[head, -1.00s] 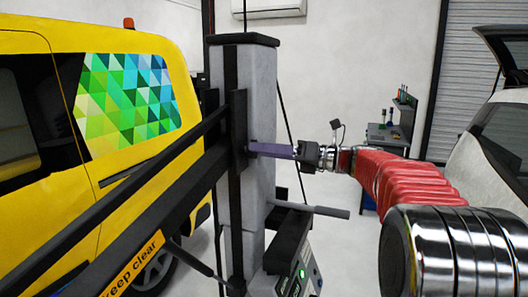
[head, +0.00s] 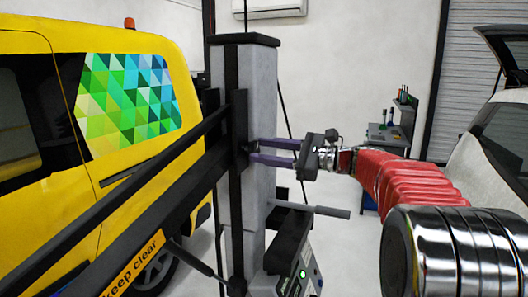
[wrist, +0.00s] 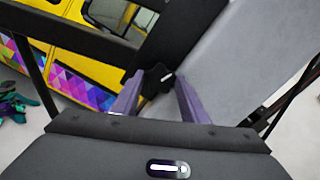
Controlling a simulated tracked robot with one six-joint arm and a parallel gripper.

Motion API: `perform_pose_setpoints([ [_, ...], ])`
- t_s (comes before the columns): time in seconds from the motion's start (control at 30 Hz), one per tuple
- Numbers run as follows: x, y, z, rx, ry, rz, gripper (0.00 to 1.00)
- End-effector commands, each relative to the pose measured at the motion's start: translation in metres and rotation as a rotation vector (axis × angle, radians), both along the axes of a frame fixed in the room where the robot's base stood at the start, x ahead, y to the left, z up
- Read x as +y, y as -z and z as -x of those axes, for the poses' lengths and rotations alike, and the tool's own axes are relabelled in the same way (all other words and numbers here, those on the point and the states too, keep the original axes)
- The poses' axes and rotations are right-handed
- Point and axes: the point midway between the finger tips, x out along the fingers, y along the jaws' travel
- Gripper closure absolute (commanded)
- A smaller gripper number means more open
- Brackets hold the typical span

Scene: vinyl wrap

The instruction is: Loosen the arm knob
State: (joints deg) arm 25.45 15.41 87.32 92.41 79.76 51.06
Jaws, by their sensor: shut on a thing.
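The arm knob (wrist: 156,79) is a small black lobed knob on the dark bracket, seen in the wrist view between my gripper's (wrist: 160,85) two purple fingers. My gripper (head: 251,150) is shut on it, with one finger on each side. In the head view the fingers are one above the other and reach left to the black upright (head: 238,190) on the grey column. The knob itself is too hidden at the fingertips to make out there.
Long black arms with a "keep clear" label (head: 132,264) slant across the left, before a yellow van (head: 60,190). A grey handle (head: 325,211) and a control box (head: 300,272) sit below my gripper. A workbench (head: 388,138) stands behind; a pale car is at right.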

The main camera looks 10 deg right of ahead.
Motion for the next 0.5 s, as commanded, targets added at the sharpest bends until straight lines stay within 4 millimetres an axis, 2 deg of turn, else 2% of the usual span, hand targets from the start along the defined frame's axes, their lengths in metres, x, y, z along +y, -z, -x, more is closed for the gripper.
perform_pose_setpoints([
  [0.03, -0.0028, 0.0056, -0.0010, -0.026, 0.005, 0.029, 0.82],
  [0.5, -0.0024, 0.0073, -0.0001, -0.385, 0.004, 0.291, 0.82],
])
